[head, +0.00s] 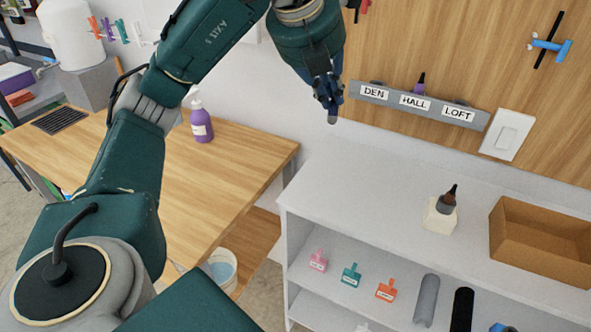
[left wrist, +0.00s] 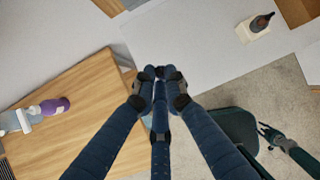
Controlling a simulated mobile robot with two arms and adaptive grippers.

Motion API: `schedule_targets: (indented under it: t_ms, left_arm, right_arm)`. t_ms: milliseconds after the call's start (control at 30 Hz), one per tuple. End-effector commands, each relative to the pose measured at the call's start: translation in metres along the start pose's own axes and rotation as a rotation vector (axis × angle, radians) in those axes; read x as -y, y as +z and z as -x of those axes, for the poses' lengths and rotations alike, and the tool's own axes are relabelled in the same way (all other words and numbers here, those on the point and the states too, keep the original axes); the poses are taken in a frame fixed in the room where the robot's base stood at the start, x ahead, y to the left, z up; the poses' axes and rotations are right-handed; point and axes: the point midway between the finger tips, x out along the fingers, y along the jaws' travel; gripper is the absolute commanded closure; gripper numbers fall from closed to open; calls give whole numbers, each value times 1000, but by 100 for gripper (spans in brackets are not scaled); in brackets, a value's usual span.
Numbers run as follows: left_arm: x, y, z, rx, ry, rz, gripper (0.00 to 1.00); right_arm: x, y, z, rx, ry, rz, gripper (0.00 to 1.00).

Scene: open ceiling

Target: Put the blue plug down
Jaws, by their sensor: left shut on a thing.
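My left gripper (head: 328,98) hangs in the air in front of the white wall, just left of the label rail and above the back left of the white shelf unit. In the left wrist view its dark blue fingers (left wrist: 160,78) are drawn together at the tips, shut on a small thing. I take this to be the blue plug, but the fingers hide nearly all of it and its shape cannot be made out. My right gripper (left wrist: 272,136) shows small at the right of the left wrist view, away from everything; its opening is unclear.
The white shelf unit's top (head: 350,185) is bare at the left. A white block with a dark bottle (head: 446,203) and a brown open box (head: 540,240) stand to the right. A rail (head: 420,103) reads DEN, HALL, LOFT. A purple bottle (head: 201,124) stands on the wooden table (head: 225,170).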

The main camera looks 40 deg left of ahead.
Motion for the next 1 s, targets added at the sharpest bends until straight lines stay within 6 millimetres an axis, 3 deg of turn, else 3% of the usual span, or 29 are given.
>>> schedule_targets:
  t_ms: [200, 367, 633, 800, 1000]
  left_arm:
    - [-3, -17, -32, -3, -2, 2, 100]
    - [-9, -37, -64, -5, 3, 3, 100]
    - [-16, -70, -121, -3, 2, 2, 100]
    - [-18, -79, -138, 1, -1, 4, 100]
    - [-21, -92, -157, -2, 1, 3, 100]
  right_arm:
    - [-32, -4, -13, -5, 36, -2, 60]
    - [-45, -7, -19, -11, 51, -1, 60]
    - [-33, -7, -21, -12, 37, 0, 60]
    - [-18, -5, -22, -9, 20, 0, 60]
    - [-20, -4, -22, -8, 22, 2, 60]
